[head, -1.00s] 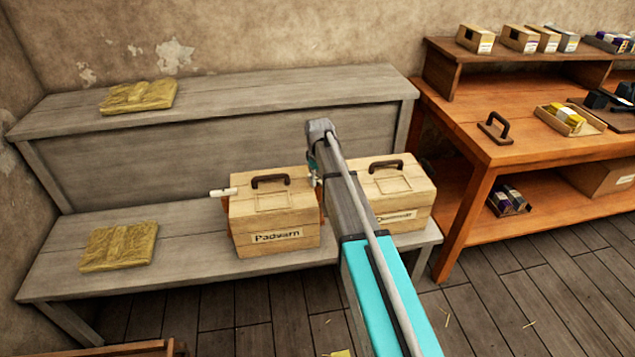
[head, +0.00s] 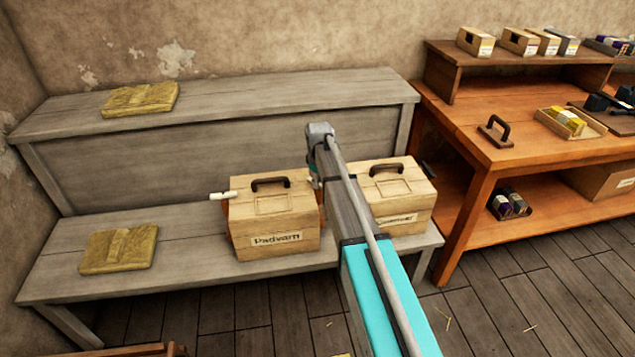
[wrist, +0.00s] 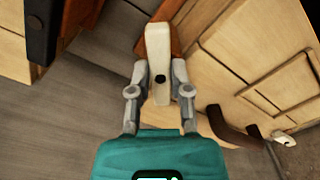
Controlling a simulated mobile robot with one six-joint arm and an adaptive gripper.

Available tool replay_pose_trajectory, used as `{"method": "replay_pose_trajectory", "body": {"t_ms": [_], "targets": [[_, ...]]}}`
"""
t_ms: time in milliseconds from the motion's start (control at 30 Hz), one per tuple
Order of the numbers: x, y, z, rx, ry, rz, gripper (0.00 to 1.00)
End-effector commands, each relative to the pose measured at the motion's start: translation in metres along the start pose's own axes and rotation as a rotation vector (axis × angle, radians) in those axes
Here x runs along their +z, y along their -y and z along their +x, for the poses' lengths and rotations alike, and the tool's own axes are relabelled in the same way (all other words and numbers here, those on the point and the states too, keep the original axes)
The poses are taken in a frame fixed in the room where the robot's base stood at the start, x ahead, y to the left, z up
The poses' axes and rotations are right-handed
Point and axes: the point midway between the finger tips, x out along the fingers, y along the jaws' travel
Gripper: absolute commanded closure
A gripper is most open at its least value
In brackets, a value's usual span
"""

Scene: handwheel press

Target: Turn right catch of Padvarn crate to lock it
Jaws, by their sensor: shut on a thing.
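The Padvarn crate (head: 272,222) is a pale wooden box with a dark handle and a name label, standing on the low grey bench. Its left catch (head: 222,196) is cream and sticks out to the left. Its right side is hidden behind my arm in the head view. In the wrist view the crate (wrist: 235,60) is at the right, and its right catch (wrist: 158,45) is a cream bar with a dark dot, over an orange-brown part. My gripper (wrist: 160,78) is shut on this catch, one finger on each side.
A second pale crate (head: 408,190) stands close to the right, partly behind my arm. Folded yellow cloths lie on the bench (head: 118,250) and the ledge above (head: 140,99). An orange-brown table (head: 480,150) with boxes is at the right.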

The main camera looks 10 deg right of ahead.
Motion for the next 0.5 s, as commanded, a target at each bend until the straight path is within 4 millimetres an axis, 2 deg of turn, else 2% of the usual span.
{"method": "replay_pose_trajectory", "body": {"t_ms": [267, 500], "targets": [[0.0021, -0.0032, 0.0001, 0.003, 0.001, -0.066, 1.00], [0.0029, -0.0051, 0.0001, 0.005, 0.003, -0.212, 1.00]]}}
